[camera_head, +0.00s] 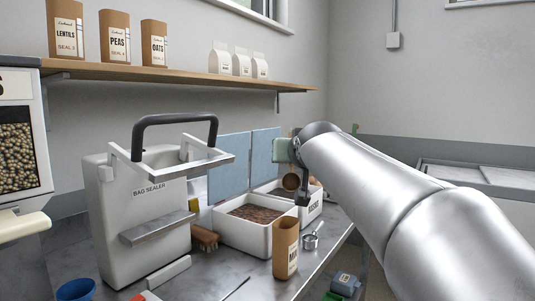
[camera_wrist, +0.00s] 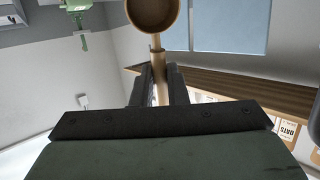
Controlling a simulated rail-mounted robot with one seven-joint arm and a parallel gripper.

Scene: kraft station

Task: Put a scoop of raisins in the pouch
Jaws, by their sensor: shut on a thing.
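My gripper (camera_wrist: 160,85) is shut on the handle of a wooden scoop (camera_wrist: 152,14). The scoop's round bowl points away from the fingers; in the head view the scoop (camera_head: 290,182) hangs above the white bins. A brown kraft pouch (camera_head: 286,250) with a partly readable label stands upright on the bench, below and in front of the gripper. A white bin (camera_head: 240,236) holds dark brown bits. A second white bin (camera_head: 312,212) behind it has a small label, and its contents are mostly hidden.
A bag sealer (camera_head: 140,215) stands left of the bins. A brush (camera_head: 205,238) lies between them. A blue bowl (camera_head: 76,290) is at the front left. Kraft bags (camera_head: 112,38) stand on the wall shelf (camera_head: 180,76).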

